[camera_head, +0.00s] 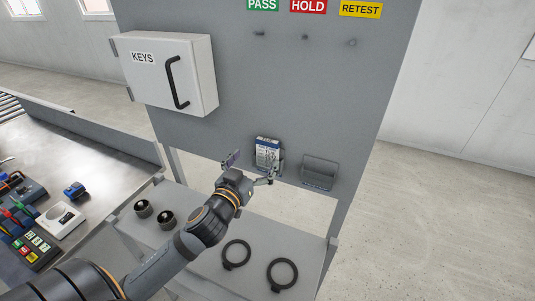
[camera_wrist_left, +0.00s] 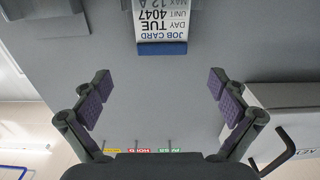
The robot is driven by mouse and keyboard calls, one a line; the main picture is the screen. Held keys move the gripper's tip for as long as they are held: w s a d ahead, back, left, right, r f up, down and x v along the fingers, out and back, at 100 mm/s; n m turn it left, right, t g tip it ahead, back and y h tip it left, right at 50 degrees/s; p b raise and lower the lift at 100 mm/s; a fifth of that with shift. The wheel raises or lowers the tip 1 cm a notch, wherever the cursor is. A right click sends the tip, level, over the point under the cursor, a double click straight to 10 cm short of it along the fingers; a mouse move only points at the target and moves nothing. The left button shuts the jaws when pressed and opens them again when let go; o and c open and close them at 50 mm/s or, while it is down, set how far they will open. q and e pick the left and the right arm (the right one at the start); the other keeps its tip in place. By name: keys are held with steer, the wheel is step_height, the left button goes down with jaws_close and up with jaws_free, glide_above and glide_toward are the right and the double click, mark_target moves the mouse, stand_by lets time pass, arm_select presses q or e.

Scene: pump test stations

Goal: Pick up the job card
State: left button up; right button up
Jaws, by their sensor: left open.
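The job card (camera_head: 267,148) is white with a blue top edge and stands upright in a holder on the grey panel. In the left wrist view the card (camera_wrist_left: 162,22) appears upside down at the top centre, with "JOB CARD", "TUE" and "UNIT 4047" readable; its far part is cut off by the frame. My left gripper (camera_head: 250,166) is in front of the panel, close to the card. The wrist view shows its two purple-padded fingers (camera_wrist_left: 160,90) spread wide with nothing between them, the card lying beyond the fingertips. My right gripper is not in view.
A second holder (camera_head: 320,173) is on the panel to the right. A white KEYS cabinet (camera_head: 165,80) with a black handle juts out at the upper left. Below, a shelf (camera_head: 205,268) bears black rings and two dark round parts. PASS, HOLD and RETEST labels are above.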

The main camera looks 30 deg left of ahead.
mark_target(266, 144)
arm_select(q)
steer(key=w, duration=0.2)
steer(key=shift+w+f, duration=0.1)
steer(key=shift+w, duration=0.2)
steer(key=shift+r, duration=0.2)
steer(key=w, duration=0.1)
steer(key=p, duration=0.1)
steer(key=w+p, duration=0.1)
steer(key=shift+w+a+r, duration=0.25)
steer(key=shift+w+a, duration=0.1)
steer(key=shift+w+f+p, duration=0.15)
steer(key=shift+w+f, duration=0.05)
steer(key=shift+w, duration=0.35)
steer(key=shift+w+f+p, duration=0.15)
steer(key=shift+w, duration=0.35)
steer(key=shift+w+f, duration=0.1)
steer(key=shift+s, duration=0.2)
steer(key=shift+c, duration=1.9)
steer(key=c, duration=0.8)
steer(key=shift+o, duration=0.2)
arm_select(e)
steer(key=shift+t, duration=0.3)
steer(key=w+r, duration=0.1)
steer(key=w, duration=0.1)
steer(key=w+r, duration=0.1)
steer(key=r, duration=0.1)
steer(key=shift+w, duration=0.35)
